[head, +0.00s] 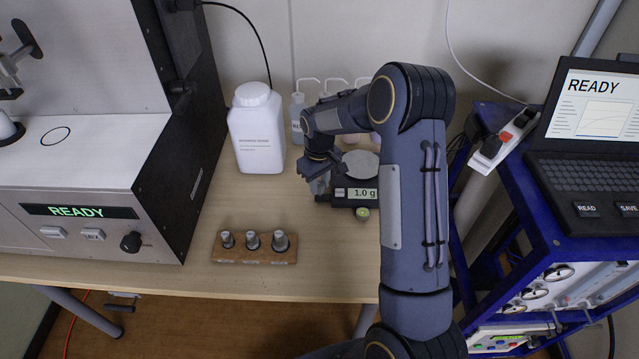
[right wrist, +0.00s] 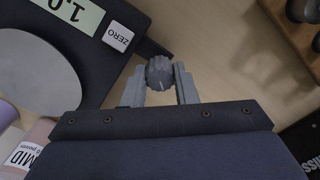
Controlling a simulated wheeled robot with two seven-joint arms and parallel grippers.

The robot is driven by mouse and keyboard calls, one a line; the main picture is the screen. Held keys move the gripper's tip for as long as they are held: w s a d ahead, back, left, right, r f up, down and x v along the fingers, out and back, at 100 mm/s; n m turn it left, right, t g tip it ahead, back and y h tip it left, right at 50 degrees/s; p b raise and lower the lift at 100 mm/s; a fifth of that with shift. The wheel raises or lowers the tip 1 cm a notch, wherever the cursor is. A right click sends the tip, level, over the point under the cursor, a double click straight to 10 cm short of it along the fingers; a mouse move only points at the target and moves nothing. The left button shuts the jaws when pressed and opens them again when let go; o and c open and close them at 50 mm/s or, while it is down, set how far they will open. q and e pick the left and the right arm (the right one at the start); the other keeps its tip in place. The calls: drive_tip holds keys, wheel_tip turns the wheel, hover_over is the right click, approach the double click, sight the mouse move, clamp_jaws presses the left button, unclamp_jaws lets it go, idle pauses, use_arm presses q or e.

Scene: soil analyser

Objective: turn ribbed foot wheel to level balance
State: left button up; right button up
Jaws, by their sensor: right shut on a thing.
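The balance (head: 340,200) stands on the table behind my right arm, its display reading 1.0 g. Its round pan (head: 361,164) is partly covered by the arm. A round green bubble level (head: 362,214) shows at its front edge. My right gripper (head: 318,185) is at the balance's left side. In the right wrist view the ribbed foot wheel (right wrist: 159,72) sits between the two fingers (right wrist: 160,85), beside the dark balance body (right wrist: 95,75); the gripper is shut on it. A light mark shows on the wheel. My left gripper is not in view.
A wooden block (head: 255,257) with several metal weights stands in front. A white bottle (head: 257,130) and wash bottles (head: 298,118) stand behind. The analyser (head: 90,215) is at left, a laptop (head: 590,150) on a blue cart at right.

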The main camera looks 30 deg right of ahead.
sight(320, 184)
drive_tip(key=shift+n, duration=0.4)
drive_tip(key=o, duration=1)
wheel_tip(320, 184, up, 8)
drive_tip(key=shift+f, duration=0.1)
wheel_tip(320, 184, up, 6)
drive_tip(key=p, duration=0.4)
drive_tip(key=shift+p, duration=0.35)
